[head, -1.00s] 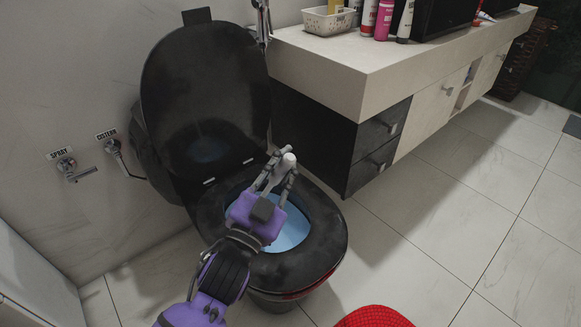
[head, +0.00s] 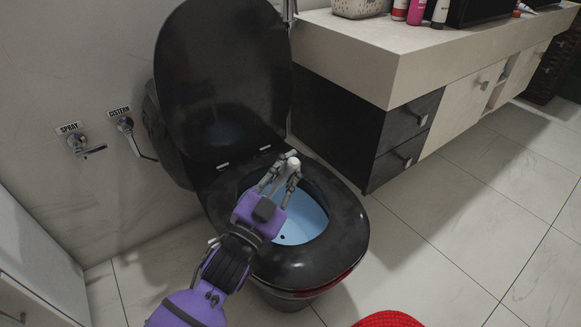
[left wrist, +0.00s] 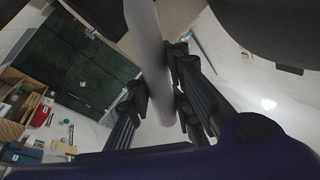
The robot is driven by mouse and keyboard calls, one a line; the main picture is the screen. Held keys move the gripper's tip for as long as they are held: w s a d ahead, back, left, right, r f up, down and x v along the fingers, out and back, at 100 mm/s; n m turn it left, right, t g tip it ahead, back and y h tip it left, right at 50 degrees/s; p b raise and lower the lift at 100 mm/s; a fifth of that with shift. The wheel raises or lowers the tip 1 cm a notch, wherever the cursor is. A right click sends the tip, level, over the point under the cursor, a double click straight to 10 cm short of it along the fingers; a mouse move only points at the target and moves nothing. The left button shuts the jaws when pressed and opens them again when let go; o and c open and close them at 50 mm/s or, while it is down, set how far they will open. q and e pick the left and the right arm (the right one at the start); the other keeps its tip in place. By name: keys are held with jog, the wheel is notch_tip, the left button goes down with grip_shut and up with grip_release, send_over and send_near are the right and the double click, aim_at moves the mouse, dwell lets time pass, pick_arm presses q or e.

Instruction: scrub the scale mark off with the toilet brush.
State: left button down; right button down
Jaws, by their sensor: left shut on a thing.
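The black toilet (head: 340,243) stands with its lid (head: 225,75) up against the wall and its seat ring down. Its pale blue bowl (head: 308,218) shows through the ring. My left gripper (head: 282,178) is over the bowl, shut on the toilet brush (head: 293,163), whose white handle top shows between the fingers. In the left wrist view the pale handle (left wrist: 150,50) runs between the gripper's fingers (left wrist: 160,100). The brush head is hidden. A small dark spot (head: 283,237) shows in the bowl; I cannot tell whether it is the scale mark. My right gripper is out of view.
A vanity (head: 405,75) with dark drawers stands close right of the toilet, with bottles and a basket (head: 357,8) on top. Wall valves (head: 80,145) are at the left. A red object (head: 388,319) lies at the bottom edge. Floor at the right is clear.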

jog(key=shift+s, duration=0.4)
pick_arm(q)
jog(key=shift+f, duration=0.1)
